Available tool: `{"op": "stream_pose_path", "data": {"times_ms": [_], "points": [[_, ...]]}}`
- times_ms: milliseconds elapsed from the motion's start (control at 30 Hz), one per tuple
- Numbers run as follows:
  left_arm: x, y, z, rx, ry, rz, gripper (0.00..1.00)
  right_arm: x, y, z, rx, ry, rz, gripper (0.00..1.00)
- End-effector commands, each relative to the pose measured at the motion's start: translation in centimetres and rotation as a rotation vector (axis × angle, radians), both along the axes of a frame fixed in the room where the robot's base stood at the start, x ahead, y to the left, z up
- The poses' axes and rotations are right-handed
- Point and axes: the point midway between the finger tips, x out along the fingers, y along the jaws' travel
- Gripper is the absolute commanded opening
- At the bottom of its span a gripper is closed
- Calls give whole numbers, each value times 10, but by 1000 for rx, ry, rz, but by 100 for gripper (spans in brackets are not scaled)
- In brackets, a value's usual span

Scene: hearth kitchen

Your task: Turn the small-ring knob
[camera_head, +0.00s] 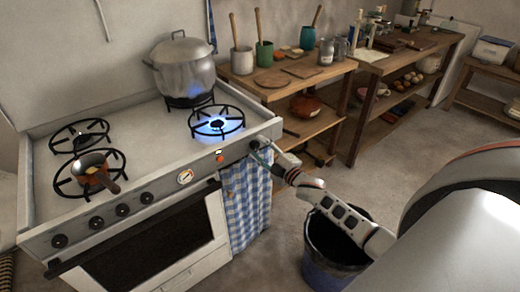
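The white stove (150,130) has a front panel with several black knobs on its left part, such as one knob (146,198) beside the round gauge (185,176). A dark knob (254,145) sits at the panel's right end, partly hidden by my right gripper (262,152). The gripper's fingers are at this knob; whether they are closed on it is too small to tell. A blue flame burns on the front right ring (217,123). No marking shows which knob belongs to the small ring. My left gripper is not in view.
A large lidded pot (182,68) stands on the back right ring, with blue glow beneath. A small pan (92,172) sits on the front left ring. A checked cloth (246,200) hangs below my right gripper. A dark bucket (335,245) stands on the floor under my arm.

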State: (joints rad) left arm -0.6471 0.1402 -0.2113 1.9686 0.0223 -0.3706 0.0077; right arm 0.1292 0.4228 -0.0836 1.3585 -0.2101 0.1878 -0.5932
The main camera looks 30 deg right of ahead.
Motion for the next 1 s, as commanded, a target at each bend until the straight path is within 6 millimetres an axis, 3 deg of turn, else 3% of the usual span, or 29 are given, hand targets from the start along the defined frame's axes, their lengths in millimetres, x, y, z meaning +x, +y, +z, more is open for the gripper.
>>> {"op": "stream_pose_path", "data": {"times_ms": [300,467,1000], "points": [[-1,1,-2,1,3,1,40,-1,0,0,1,0,0,43],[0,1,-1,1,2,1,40,-12,-1,-1,0,1,0,43],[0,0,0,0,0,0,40,-105,-8,-1,1,1,0,43]]}}
